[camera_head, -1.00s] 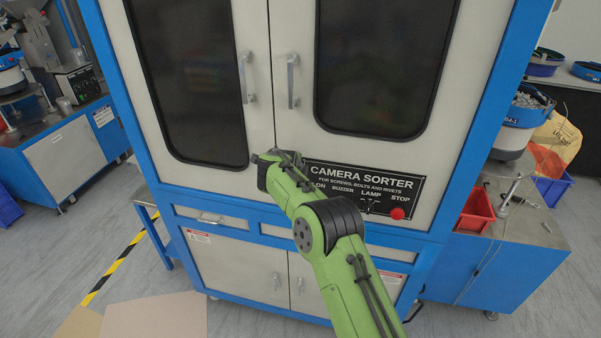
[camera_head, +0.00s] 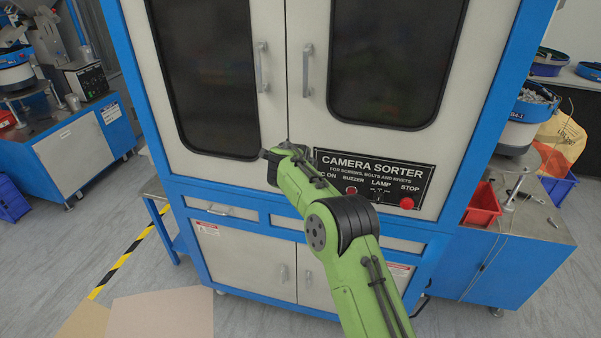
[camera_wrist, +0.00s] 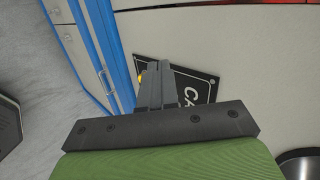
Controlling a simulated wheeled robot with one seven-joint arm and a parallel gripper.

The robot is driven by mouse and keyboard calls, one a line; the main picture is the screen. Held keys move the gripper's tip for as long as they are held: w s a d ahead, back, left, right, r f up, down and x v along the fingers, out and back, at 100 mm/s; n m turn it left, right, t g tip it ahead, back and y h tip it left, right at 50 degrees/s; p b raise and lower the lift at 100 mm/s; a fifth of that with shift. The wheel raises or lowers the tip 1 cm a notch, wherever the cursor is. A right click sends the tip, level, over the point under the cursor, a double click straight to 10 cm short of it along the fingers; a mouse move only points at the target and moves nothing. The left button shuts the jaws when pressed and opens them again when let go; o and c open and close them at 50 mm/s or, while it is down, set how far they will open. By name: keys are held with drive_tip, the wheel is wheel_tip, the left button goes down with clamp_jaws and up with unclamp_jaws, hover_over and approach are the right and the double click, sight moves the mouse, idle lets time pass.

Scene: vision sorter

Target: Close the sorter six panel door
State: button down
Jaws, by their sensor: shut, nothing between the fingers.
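The sorter's left upper door (camera_head: 205,75) has a dark window and a vertical handle (camera_head: 262,67). The right upper door (camera_head: 385,140) has a dark window, its own handle (camera_head: 307,70) and the black CAMERA SORTER plate (camera_head: 375,180). The two doors meet at a narrow seam and look about flush with the blue frame. My gripper (camera_wrist: 163,72) is shut and empty in the wrist view, its fingers over the black plate (camera_wrist: 195,88). In the head view it is mostly hidden by my wrist near the seam's lower end. I cannot tell whether it touches the door.
A small drawer (camera_head: 220,210) and two lower doors (camera_head: 250,265) sit below. A red bin (camera_head: 483,205) stands on the side bench at right. Another blue machine (camera_head: 80,150) stands at left. Grey floor with yellow-black tape (camera_head: 130,250) lies between them.

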drive_tip(key=s+r+n+b, duration=0.2)
drive_tip(key=s+r, duration=0.7)
drive_tip(key=r, duration=0.1)
drive_tip(key=s+d+r+n+g, duration=0.1)
drive_tip(key=s+d+r+n, duration=0.25)
drive_tip(key=s, duration=0.45)
drive_tip(key=s+d+r+n, duration=0.2)
drive_tip(key=s+d+n, duration=0.25)
drive_tip(key=s, duration=0.35)
drive_tip(key=s+d+f+n+g+y, duration=0.1)
drive_tip(key=s+f+n, duration=0.3)
drive_tip(key=s, duration=0.8)
drive_tip(key=s+d+f+n+g+y, duration=0.1)
drive_tip(key=s+f+n, duration=0.3)
drive_tip(key=s, duration=0.8)
drive_tip(key=shift+s+d+n+g, duration=0.3)
drive_tip(key=shift+d+n, duration=0.2)
drive_tip(key=shift+n, duration=0.7)
drive_tip(key=shift+f, duration=0.1)
